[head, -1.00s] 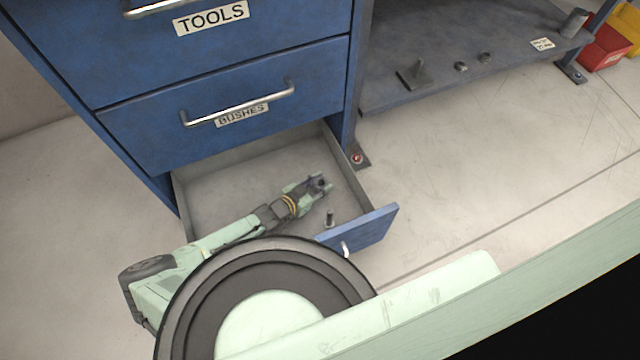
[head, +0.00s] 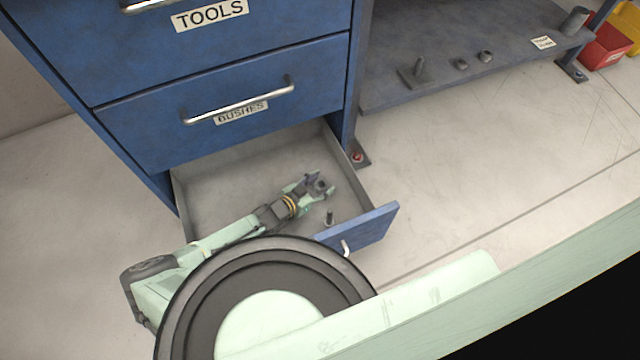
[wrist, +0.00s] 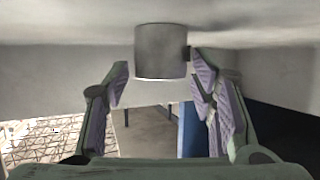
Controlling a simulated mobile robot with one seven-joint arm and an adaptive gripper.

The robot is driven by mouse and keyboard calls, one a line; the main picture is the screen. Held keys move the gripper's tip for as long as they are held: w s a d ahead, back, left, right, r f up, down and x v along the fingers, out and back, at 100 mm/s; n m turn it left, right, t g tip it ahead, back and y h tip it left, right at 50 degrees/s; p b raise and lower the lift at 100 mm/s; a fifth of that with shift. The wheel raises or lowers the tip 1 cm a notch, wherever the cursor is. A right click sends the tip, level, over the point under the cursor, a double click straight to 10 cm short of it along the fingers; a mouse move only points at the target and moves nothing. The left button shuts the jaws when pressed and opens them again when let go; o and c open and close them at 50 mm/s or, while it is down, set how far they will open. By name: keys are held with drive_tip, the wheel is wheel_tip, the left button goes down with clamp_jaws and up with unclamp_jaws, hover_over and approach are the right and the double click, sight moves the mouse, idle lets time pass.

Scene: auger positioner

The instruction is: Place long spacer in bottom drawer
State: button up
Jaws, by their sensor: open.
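The bottom drawer (head: 205,195) is pulled open under the BUSHES drawer. My gripper (head: 321,185) is low inside it, near its front right part, with the fingers spread. In the wrist view a grey cylinder, which I take for the long spacer (wrist: 161,52), stands between the open fingers (wrist: 160,75). Its far end appears to meet the drawer floor, which shows at the top of that picture. A gap shows at the left finger; at the right finger I cannot tell whether it touches. In the head view the spacer is a small dark shape between the fingertips.
A small upright peg-like part (head: 329,217) stands in the drawer near its blue front (head: 365,228). The shut BUSHES drawer (head: 235,85) is above. A grey shelf (head: 460,45) at right holds several small metal parts. Red (head: 607,47) and yellow bins stand far right.

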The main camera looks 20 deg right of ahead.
drive_tip(key=shift+r+p, duration=0.3)
drive_tip(key=shift+r, duration=0.15)
drive_tip(key=p+v, duration=0.2)
drive_tip(key=v, duration=1)
drive_tip(key=shift+r, duration=0.15)
